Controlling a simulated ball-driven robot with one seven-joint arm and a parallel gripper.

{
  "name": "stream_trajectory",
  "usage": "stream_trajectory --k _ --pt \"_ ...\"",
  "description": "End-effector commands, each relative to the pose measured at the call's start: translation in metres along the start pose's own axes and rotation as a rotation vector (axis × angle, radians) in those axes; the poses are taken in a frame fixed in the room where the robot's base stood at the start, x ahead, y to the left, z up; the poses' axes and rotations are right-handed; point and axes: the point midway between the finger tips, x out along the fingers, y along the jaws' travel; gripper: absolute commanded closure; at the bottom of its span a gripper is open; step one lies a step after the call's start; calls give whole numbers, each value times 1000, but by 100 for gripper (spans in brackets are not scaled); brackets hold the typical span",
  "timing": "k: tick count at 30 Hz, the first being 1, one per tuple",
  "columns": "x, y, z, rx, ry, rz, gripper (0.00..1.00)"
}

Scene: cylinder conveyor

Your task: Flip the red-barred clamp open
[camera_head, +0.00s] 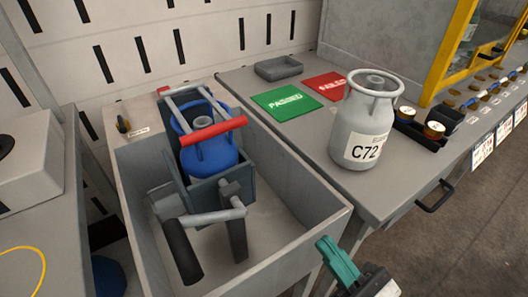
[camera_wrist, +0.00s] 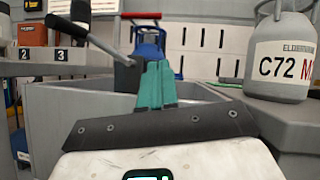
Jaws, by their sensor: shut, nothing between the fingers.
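The clamp's red bar (camera_head: 213,131) lies across the top of a blue cylinder (camera_head: 207,154), which sits in a dark holder (camera_head: 196,187) inside a grey trough. Grey arms join the bar to the holder. A lever with a black handle (camera_head: 183,250) stands at the holder's front. My gripper (camera_head: 328,246), with teal fingers, is at the lower right, outside the trough's right wall and apart from the clamp. In the wrist view my gripper (camera_wrist: 156,66) is shut and empty, pointing toward the blue cylinder (camera_wrist: 149,48); the red bar (camera_wrist: 141,15) shows above it.
The grey trough (camera_head: 314,221) has high walls around the holder. A grey cylinder marked C72 (camera_head: 368,125) stands on the right bench, near green (camera_head: 287,103) and red (camera_head: 327,86) mats and a small grey tray (camera_head: 278,69). A yellow frame (camera_head: 452,45) stands at the upper right.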

Motion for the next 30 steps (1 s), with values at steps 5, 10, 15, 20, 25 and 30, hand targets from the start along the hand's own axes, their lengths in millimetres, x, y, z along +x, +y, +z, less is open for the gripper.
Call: stream_trajectory --k 5,10,15,20,25,30 --pt "-1 -3 2 41 -21 -22 100" --pt "0 -3 2 40 -20 -21 100" --pt "3 -3 2 39 -20 -19 100" --pt "21 -3 3 37 -22 -16 100" --pt "54 -3 5 37 -23 -16 100" --pt "88 -4 6 37 -23 -16 100"
